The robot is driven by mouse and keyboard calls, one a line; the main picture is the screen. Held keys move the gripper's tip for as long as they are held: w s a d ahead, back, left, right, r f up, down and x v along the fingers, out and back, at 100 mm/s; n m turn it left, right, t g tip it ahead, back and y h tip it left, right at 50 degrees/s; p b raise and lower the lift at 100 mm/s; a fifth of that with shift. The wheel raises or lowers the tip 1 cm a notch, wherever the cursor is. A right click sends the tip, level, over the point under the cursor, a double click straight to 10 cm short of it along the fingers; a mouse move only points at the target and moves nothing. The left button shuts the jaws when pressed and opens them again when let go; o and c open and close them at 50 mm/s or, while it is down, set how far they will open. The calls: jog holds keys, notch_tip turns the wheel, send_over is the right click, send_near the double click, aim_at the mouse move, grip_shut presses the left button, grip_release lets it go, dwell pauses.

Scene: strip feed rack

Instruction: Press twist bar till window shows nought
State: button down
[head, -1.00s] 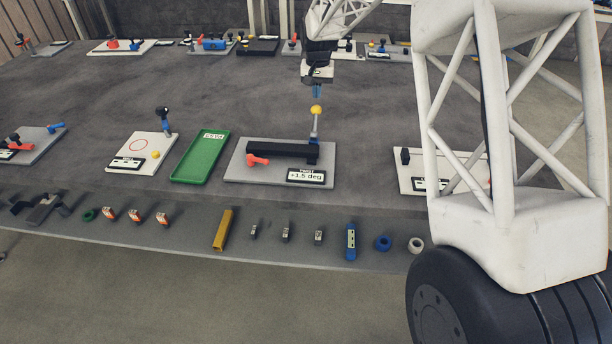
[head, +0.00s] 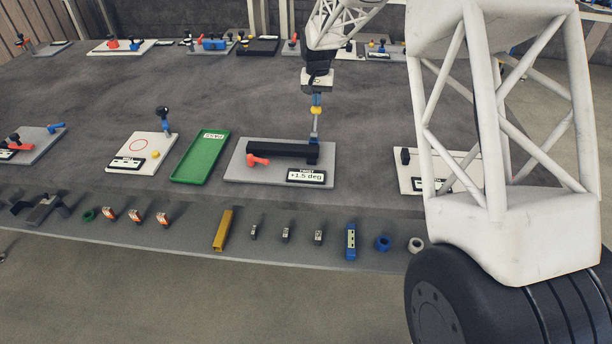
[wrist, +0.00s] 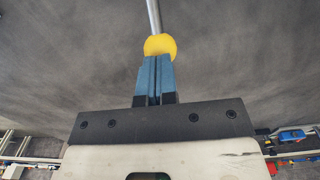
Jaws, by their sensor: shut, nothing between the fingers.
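The twist bar is a grey upright rod (head: 315,125) with a yellow ball (head: 316,111) on top, at the right end of a black block (head: 275,151) on a grey plate (head: 240,172). The display window (head: 306,176) on the plate reads +1.5 deg. My gripper (head: 316,96) is shut and empty, its blue fingertips at the ball from above. In the wrist view the shut fingers (wrist: 156,62) meet the edge of the yellow ball (wrist: 160,45), with the rod (wrist: 154,15) beyond. I cannot tell whether they press on it.
A red handle (head: 257,161) sits at the block's left front. A green tray (head: 201,158) and a white plate (head: 122,154) lie to the left. Another white plate (head: 408,175) lies to the right, partly behind my arm. Small parts line the front edge.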

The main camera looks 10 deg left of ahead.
jog(key=shift+f, duration=1.85)
jog(key=shift+r, duration=4.55)
